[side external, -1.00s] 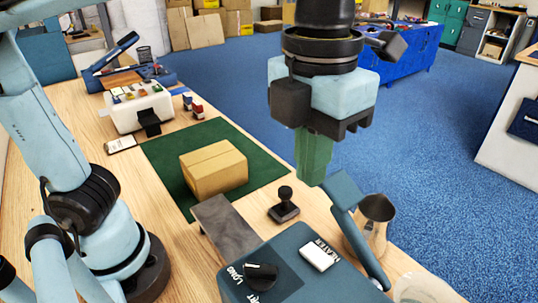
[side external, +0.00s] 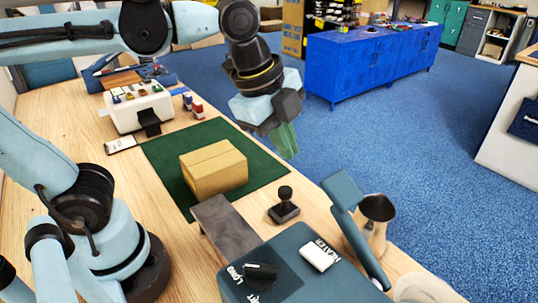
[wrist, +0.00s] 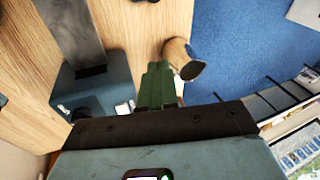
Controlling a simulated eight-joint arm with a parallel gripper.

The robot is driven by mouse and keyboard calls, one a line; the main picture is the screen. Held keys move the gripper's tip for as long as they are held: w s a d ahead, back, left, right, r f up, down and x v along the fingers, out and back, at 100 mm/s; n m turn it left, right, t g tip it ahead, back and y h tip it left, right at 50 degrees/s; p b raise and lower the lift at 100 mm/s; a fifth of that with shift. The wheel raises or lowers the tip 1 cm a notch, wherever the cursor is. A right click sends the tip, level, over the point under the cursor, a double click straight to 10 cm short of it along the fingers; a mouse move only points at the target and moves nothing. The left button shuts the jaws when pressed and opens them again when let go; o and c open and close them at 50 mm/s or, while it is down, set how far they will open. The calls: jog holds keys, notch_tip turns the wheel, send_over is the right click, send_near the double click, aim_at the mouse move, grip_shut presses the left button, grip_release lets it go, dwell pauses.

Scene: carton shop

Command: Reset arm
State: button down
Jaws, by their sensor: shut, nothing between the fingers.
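My gripper (side external: 287,141) hangs in the air beyond the far right edge of the green mat, pointing down and tilted in the side external view. Its green fingers are together with nothing between them. In the wrist view the closed fingers (wrist: 158,84) show at the centre, above the bench and floor. A closed brown carton (side external: 214,168) sits on the green mat (side external: 178,146), apart from my gripper.
A black stamp (side external: 284,206) stands on the wooden bench near a teal machine (side external: 300,262) with a raised lever. A metal jug (side external: 375,215) stands behind the lever. A white label unit (side external: 138,108) is at the back left. A blue cabinet (side external: 370,62) stands across the floor.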

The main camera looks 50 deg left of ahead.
jog(key=a+f+n+t, duration=0.1)
jog(key=a+f+n, duration=0.2)
jog(key=a+n, duration=0.2)
jog(key=a+f+n+t+y, duration=0.1)
jog(key=a+f+n, duration=0.3)
jog(key=n, duration=0.7)
jog(key=shift+a+f+t, duration=0.2)
jog(key=shift+a+t, duration=0.25)
jog(key=shift+t, duration=0.25)
jog(key=c, duration=1.8)
grip_release()
jog(key=shift+s, duration=0.1)
jog(key=shift+c, duration=0.2)
